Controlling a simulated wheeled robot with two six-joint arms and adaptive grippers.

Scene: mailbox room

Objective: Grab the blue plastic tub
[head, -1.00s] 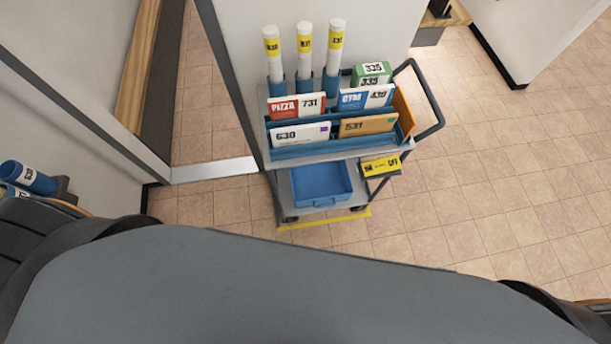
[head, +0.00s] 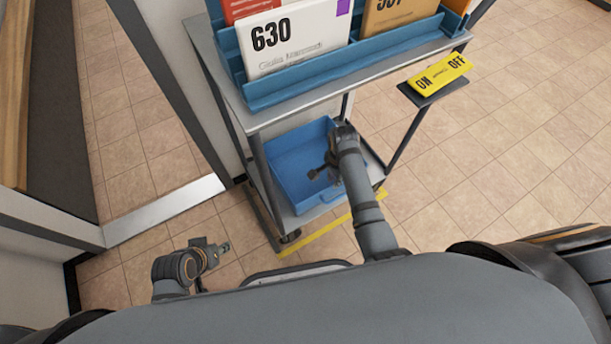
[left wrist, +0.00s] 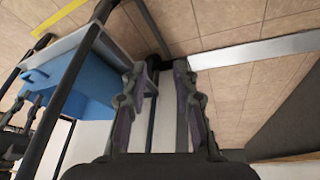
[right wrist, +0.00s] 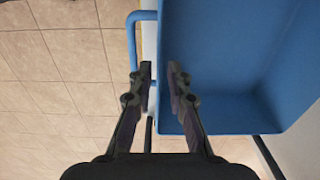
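The blue plastic tub (head: 287,165) sits on the cart's lower shelf, open side up and empty as far as I see. My right gripper (head: 324,172) is over the tub's right part in the head view. In the right wrist view it is open (right wrist: 159,70), one finger on each side of the tub's wall (right wrist: 220,50) and a blue handle bar (right wrist: 132,45) to the left. I cannot tell whether it touches. My left gripper (head: 220,248) is open and empty, left of the cart; in the left wrist view the tub (left wrist: 90,80) is off to the left.
The cart's upper shelf (head: 365,88) overhangs the tub and carries a blue rack of mail. Cart posts stand beside the tub. An on/off sign (head: 440,75) sticks out at the right. A wall and doorway stand to the left; tiled floor (head: 500,190) is clear at right.

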